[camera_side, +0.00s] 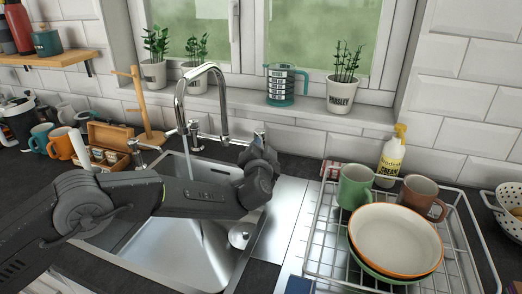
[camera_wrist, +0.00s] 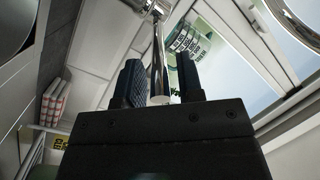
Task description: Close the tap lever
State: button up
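The chrome tap (camera_side: 205,72) stands behind the sink, its tall curved spout arching over the basin. In the wrist view a chrome tap lever (camera_wrist: 159,60) runs down between my two fingers. My gripper (camera_wrist: 162,82) is open, one finger on each side of the lever, with a small gap showing on both sides. In the side view my gripper (camera_side: 262,150) is at the right end of the tap and hides most of that lever. A left-hand lever (camera_side: 146,146) also shows.
The steel sink (camera_side: 245,268) lies under my arm. To the right are a wire dish rack (camera_side: 318,232) with mugs and stacked bowls (camera_side: 396,240), and a yellow spray bottle (camera_side: 391,158). A measuring jug (camera_side: 282,86) and potted plants stand on the sill behind. A wooden mug stand (camera_side: 141,98) is left.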

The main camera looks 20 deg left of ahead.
grip_shut()
dwell(0.3)
jog(key=shift+s+a+m+t+h, duration=0.15)
jog(key=shift+a+m+h, duration=0.45)
jog(key=shift+h, duration=0.4)
jog(key=shift+s+a+m+t+h, duration=0.15)
jog(key=shift+a+m+h, duration=0.4)
jog(key=shift+h, duration=0.45)
jog(key=shift+o, duration=0.9)
grip_release()
